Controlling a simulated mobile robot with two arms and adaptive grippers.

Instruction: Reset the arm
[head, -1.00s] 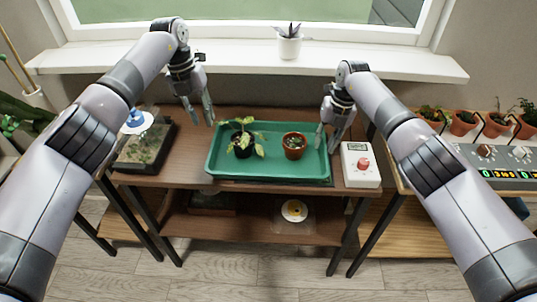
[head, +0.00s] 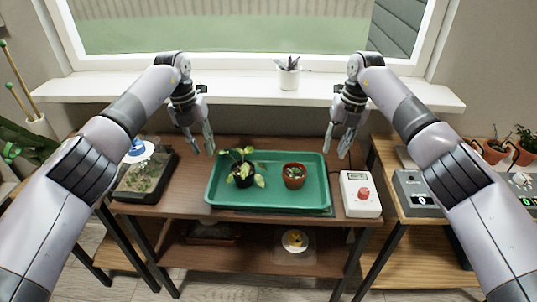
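My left gripper (head: 202,143) hangs open and empty above the back left of the wooden table, left of the green tray. My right gripper (head: 335,146) hangs open and empty near the tray's back right corner, its fingers pointing down. Both arms are bent in nearly mirrored poses. Neither gripper touches a pot. The green tray (head: 268,207) holds a leafy plant in a black pot (head: 243,178) and a small plant in a terracotta pot (head: 294,178).
A white box with a red knob (head: 361,194) sits right of the tray. A dark planter box (head: 141,180) with a blue-topped item stands left. A white pot (head: 289,78) is on the windowsill (head: 240,91). Terracotta pots (head: 497,150) and a grey control panel (head: 415,192) stand at right.

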